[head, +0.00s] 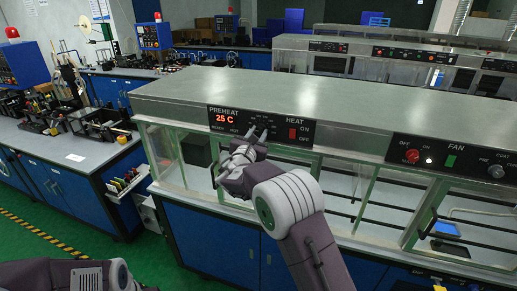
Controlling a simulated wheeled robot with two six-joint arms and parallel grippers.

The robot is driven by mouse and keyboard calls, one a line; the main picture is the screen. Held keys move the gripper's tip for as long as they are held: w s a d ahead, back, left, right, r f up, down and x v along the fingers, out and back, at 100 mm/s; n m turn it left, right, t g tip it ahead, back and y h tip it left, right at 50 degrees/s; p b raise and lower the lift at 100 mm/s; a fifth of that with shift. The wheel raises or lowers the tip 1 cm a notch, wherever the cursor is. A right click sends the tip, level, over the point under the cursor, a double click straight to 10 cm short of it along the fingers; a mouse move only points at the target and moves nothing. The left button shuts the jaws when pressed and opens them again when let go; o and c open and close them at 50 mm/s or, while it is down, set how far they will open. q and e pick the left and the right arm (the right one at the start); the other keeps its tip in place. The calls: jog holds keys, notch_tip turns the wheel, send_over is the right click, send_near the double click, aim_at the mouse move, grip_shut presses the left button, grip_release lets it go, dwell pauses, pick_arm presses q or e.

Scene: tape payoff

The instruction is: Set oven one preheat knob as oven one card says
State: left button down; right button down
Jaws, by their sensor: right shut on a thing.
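The preheat panel (224,118) is black and sits on the front of the nearest long metal-topped oven. Its red display (224,119) reads 25 C, with small scale marks to the right of it. My right gripper (258,134) is up against the panel, just right of the display, shut on the preheat knob. The gripper covers the knob, so its pointer setting cannot be read. A red heat switch (292,134) is right of the gripper. No readable oven card shows. Part of my left arm is at the bottom left; its gripper is out of view.
Dark handle bars stick out below, along the glass front. Another oven (400,65) stands behind. A workbench (60,150) is at left.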

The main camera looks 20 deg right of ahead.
jog(key=m+b, duration=0.3)
jog(key=b, duration=0.2)
jog(key=m+b, duration=0.3)
jog(key=b, duration=0.1)
jog(key=m+b, duration=0.3)
jog(key=b, duration=0.2)
jog(key=shift+f+m+h+b, duration=0.3)
jog(key=shift+h+b, duration=0.05)
jog(key=shift+h, duration=0.05)
jog(key=shift+a+r+m+b, duration=0.1)
jog(key=shift+m+b, duration=0.85)
jog(key=shift+m, duration=0.25)
jog(key=shift+r+m+b, duration=0.1)
jog(key=shift+m+b, duration=0.6)
jog(key=shift+m, duration=0.5)
jog(key=c, duration=1.1)
grip_release()
jog(key=shift+r, duration=0.1)
